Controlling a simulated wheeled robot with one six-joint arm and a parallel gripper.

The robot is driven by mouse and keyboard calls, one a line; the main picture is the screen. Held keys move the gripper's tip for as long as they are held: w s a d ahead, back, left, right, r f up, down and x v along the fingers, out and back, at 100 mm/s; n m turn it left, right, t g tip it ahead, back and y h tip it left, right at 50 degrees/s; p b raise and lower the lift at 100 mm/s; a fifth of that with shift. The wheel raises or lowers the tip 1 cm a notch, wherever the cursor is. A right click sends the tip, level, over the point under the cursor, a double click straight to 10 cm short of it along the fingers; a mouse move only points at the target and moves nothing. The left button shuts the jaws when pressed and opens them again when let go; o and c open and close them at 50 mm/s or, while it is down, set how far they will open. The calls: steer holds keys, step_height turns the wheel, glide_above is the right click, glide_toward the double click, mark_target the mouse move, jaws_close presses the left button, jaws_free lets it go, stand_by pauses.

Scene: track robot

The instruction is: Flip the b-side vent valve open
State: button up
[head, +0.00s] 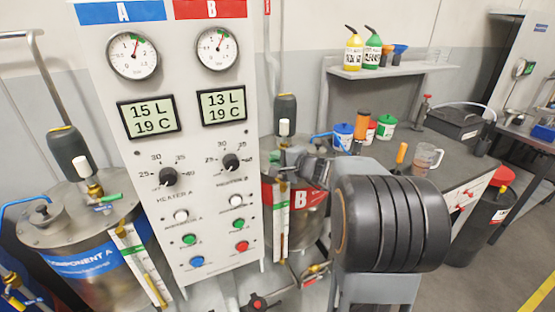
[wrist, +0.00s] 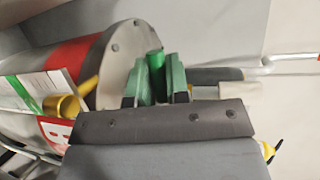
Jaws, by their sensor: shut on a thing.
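The B-side tank (head: 313,218), with a red band and a big B, stands right of the panel, partly hidden by my arm. It also shows in the wrist view (wrist: 72,55), tilted, with its grey lid. A green handle (wrist: 156,66), which looks like the B-side vent valve's lever, stands between the green-padded fingers of my gripper (wrist: 155,80). The fingers are shut on it above the lid's edge. The valve body is hidden in both views. In the head view my gripper (head: 298,165) is small and partly covered by my dark wrist.
The A/B panel (head: 205,165) with gauges and knobs stands left of my arm. The A-side tank (head: 90,235) is farther left, with its own green-handled valve (head: 108,197). A workbench (head: 410,160) with cups and jugs is behind my arm. A dark motor (head: 285,107) rises above the B-side tank.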

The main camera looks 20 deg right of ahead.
jaws_close()
